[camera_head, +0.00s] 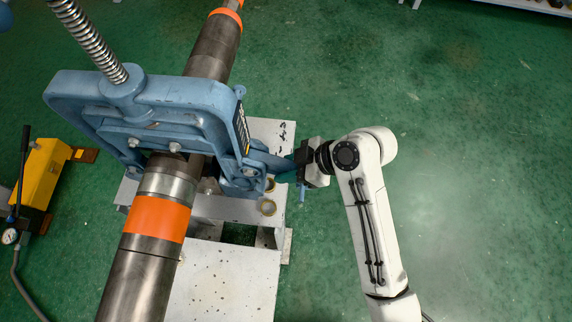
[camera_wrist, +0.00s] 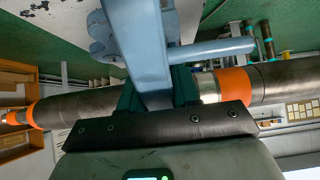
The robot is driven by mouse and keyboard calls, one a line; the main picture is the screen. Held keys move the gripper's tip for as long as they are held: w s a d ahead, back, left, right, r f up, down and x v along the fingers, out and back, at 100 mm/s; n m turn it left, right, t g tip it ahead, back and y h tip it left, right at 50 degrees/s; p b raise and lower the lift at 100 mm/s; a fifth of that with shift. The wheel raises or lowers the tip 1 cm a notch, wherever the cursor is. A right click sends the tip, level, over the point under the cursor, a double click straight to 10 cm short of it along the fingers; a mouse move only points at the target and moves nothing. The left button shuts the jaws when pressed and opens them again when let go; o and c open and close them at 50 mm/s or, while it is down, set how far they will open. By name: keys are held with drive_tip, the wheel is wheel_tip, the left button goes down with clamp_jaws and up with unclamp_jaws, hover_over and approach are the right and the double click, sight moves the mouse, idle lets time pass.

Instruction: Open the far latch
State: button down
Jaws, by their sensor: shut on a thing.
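A blue pipe vise (camera_head: 150,105) stands over a steel pipe (camera_head: 140,265) on a pale metal stand. A blue latch arm (camera_head: 266,160) sticks out from the vise's right side toward my gripper. My gripper (camera_head: 291,165) is shut on the outer end of this latch arm. In the wrist view the blue latch arm (camera_wrist: 148,40) passes down between my dark green fingers (camera_wrist: 157,90), which grip its near end. A blue rod (camera_wrist: 212,51) sticks out to the right of it. The gripped tip is partly hidden by the fingers and the dark bracket.
The pale stand (camera_head: 225,285) has holes and spreads below the vise. A yellow pump (camera_head: 42,175) with a gauge and hose is on the floor at left. Orange bands (camera_head: 156,218) wrap the pipe.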

drive_tip(key=c, duration=0.9)
unclamp_jaws()
drive_tip(key=v, duration=1.1)
drive_tip(key=shift+a, duration=0.1)
drive_tip(key=s+d+f+m+h, duration=0.4)
drive_tip(key=s+d+f+m, duration=0.2)
drive_tip(key=s+d+m, duration=0.2)
drive_tip(key=s+d+f+m+h, duration=0.5)
drive_tip(key=s+d+m, duration=0.3)
drive_tip(key=s, duration=0.3)
drive_tip(key=shift+d+f+g, duration=0.4)
drive_tip(key=shift+d+f, duration=0.25)
drive_tip(key=shift+d, duration=0.1)
